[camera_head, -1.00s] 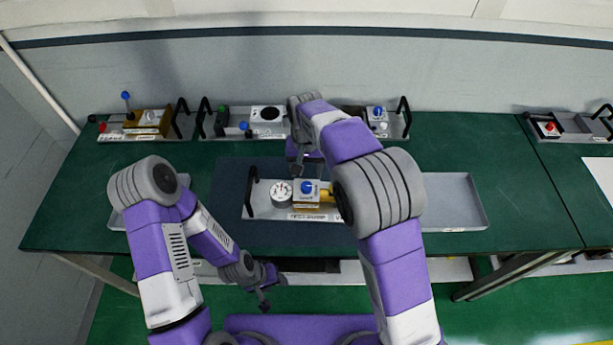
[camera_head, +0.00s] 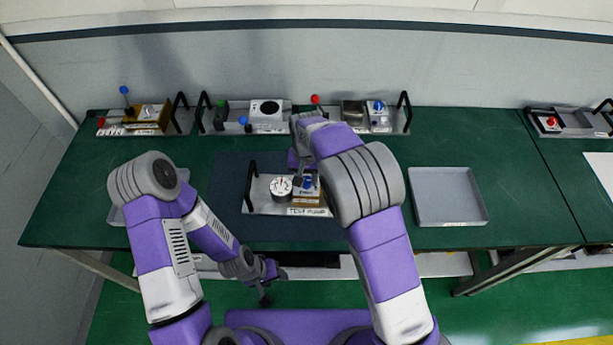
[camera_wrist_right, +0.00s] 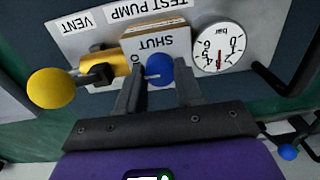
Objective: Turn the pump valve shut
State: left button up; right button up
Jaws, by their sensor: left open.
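The test pump (camera_head: 262,207) is a grey plate with a round gauge (camera_head: 281,188) and a blue valve knob (camera_head: 307,181) on a block marked SHUT. In the right wrist view the blue knob (camera_wrist_right: 159,69) sits between the fingertips of my right gripper (camera_wrist_right: 160,88). The fingers flank it closely; whether they press on it I cannot tell. A yellow ball handle (camera_wrist_right: 52,88) is beside it at the vent. My right arm hides the pump's right part in the head view. My left gripper (camera_head: 267,285) is open and empty, low in front of the table.
Several other device trays stand along the back of the green table (camera_head: 485,150). An empty grey tray (camera_head: 447,196) lies right of the pump; another tray is partly behind my left arm. The pump's black handle (camera_wrist_right: 292,72) stands past the gauge.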

jog(key=c, duration=0.5)
jog(key=shift+m, duration=0.3)
jog(key=shift+r+m+p, duration=0.1)
jog(key=shift+m+p, duration=0.7)
jog(key=shift+m, duration=0.4)
jog(key=m+p, duration=0.1)
jog(key=m, duration=0.3)
jog(key=shift+m+p, duration=0.3)
jog(key=shift+p, duration=0.1)
jog(key=m+p, duration=0.2)
jog(key=m, duration=0.3)
jog(key=m+p, duration=0.2)
jog(key=m, duration=0.3)
jog(key=shift+m, duration=0.3)
